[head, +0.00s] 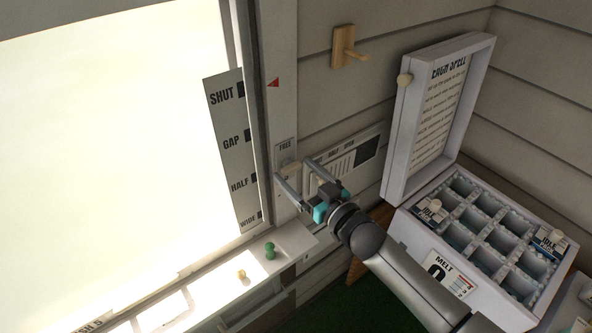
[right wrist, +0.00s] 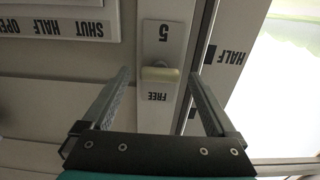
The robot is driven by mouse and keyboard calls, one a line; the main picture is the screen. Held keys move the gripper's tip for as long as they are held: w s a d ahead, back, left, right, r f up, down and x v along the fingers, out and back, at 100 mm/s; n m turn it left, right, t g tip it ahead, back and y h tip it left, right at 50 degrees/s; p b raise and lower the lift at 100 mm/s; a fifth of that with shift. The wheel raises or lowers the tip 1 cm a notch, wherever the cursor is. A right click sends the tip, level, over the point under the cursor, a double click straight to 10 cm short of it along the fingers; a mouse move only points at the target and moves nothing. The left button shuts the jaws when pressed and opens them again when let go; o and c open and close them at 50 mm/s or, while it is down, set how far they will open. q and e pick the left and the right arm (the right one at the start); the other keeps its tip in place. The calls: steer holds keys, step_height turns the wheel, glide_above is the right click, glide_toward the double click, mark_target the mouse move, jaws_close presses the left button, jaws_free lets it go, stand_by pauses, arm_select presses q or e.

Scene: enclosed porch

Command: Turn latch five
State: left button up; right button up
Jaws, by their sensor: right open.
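Latch five shows in the right wrist view as a pale plate (right wrist: 163,40) marked 5 and FREE, with a cream knob (right wrist: 160,74) lying crosswise between the two words. In the head view its plate (head: 286,148) with the FREE label is on the window's right frame, and the knob is partly hidden by my gripper. My right gripper (head: 294,174) is open in front of the latch. In the right wrist view its fingers (right wrist: 160,76) stand either side of the knob, with a gap on both sides. My left gripper is not in view.
A SHUT, GAP, HALF, WIDE scale (head: 238,150) runs along the window. A slotted vent panel (head: 345,160) is just right of the latch. An open compartment box (head: 480,240) is at right; a wooden peg (head: 347,47) is above.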

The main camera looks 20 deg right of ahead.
steer(key=shift+w+a, duration=0.1)
steer(key=shift+w, duration=0.3)
steer(key=c, duration=1.4)
steer(key=shift+o, duration=0.2)
